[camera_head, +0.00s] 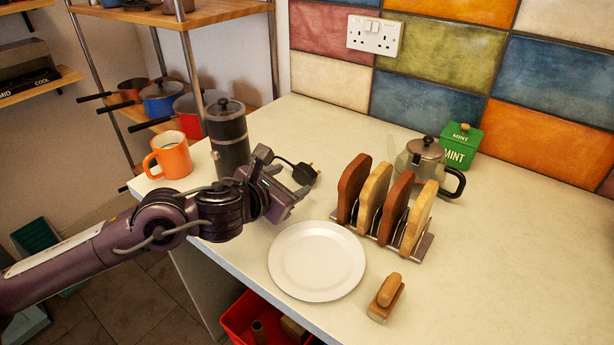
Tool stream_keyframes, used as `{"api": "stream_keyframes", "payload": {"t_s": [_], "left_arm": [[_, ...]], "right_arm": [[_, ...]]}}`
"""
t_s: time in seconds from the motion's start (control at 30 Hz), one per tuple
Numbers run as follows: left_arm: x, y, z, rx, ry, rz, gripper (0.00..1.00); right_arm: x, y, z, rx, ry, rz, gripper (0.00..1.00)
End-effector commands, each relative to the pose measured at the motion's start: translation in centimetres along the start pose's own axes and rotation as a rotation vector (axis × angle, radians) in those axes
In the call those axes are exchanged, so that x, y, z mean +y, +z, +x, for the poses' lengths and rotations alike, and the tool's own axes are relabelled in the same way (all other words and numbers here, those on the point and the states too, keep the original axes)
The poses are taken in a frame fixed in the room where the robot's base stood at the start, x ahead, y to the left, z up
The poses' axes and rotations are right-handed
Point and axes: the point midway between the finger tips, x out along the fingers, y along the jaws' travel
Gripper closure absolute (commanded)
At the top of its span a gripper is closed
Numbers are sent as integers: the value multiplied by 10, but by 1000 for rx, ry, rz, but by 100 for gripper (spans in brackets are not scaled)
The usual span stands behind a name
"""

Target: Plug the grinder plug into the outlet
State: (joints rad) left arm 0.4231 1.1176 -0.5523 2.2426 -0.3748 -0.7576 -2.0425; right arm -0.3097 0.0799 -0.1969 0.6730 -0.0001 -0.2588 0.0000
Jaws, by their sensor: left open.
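The grinder (229,139) is a dark upright cylinder standing near the left edge of the counter. The white double outlet (375,36) is on the tiled wall at the back. My left gripper (290,199) is open and empty, in front of the grinder and just nearer than the plug. It looks apart from the plug and hides part of the grinder's base. My right gripper is not in view.
An orange mug (170,156) stands left of the grinder. The counter below the outlet is clear.

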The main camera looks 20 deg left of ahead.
Motion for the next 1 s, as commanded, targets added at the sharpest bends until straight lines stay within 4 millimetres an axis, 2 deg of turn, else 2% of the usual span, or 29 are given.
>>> {"api": "stream_keyframes", "payload": {"t_s": [0.23, 0.43, 0.73, 1.0], "left_arm": [[-1, 2, 27, 0, -2, -4, 43], [-1, 1, 55, -1, -1, -3, 43], [-1, -1, 62, 0, -1, 1, 43], [-1, -1, 61, 1, -1, 0, 77]], "right_arm": [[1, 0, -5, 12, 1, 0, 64], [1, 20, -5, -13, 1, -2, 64], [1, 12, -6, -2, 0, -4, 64], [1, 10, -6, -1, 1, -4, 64]]}}
